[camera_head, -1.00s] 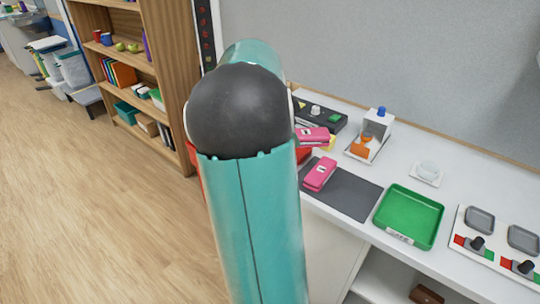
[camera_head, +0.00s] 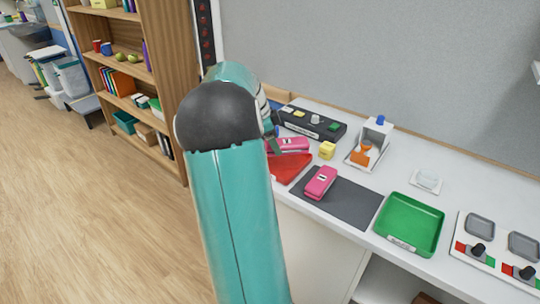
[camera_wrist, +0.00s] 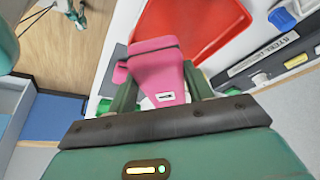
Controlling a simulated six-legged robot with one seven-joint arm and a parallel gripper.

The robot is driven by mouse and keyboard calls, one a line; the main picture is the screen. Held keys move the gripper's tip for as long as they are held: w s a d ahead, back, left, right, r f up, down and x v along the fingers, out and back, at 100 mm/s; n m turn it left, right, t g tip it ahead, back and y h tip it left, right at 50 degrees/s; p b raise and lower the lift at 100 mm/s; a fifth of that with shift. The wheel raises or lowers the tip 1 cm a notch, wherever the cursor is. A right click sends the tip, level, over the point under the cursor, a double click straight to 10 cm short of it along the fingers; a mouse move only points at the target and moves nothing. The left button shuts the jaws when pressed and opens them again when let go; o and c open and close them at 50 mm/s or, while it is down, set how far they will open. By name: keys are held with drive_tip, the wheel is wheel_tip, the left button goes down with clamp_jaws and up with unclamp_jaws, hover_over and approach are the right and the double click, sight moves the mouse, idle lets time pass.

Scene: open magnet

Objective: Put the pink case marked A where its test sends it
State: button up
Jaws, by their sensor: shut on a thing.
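My gripper (camera_wrist: 162,92) is shut on a pink case (camera_wrist: 157,68), which lies between its two green fingers. The case has a small white label, and I cannot read its mark. In the head view this held case (camera_head: 290,145) is at the red tray (camera_head: 287,168); I cannot tell whether it touches the tray. The red tray also shows beyond the case in the wrist view (camera_wrist: 205,25). A second pink case (camera_head: 320,182) with a white label lies on the dark grey mat (camera_head: 352,207). My arm hides part of the red tray in the head view.
A green tray (camera_head: 410,224) is right of the mat. Behind are a black button panel (camera_head: 312,122) and a white stand with an orange part (camera_head: 365,152). A panel with knobs (camera_head: 492,245) is at far right.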

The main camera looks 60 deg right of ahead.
drive_tip(key=w+d+f, duration=0.2)
drive_tip(key=f, duration=0.1)
drive_tip(key=w+d+f, duration=0.1)
drive_tip(key=d+f, duration=0.1)
drive_tip(key=shift+f, duration=0.25)
drive_tip(key=shift+w+d+f, duration=0.1)
drive_tip(key=shift+w+f, duration=0.05)
drive_tip(key=shift+f, duration=0.75)
drive_tip(key=shift+w+f, duration=0.1)
drive_tip(key=shift+f, duration=0.8)
drive_tip(key=shift+f, duration=0.2)
drive_tip(key=o, duration=1)
drive_tip(key=shift+r, duration=0.1)
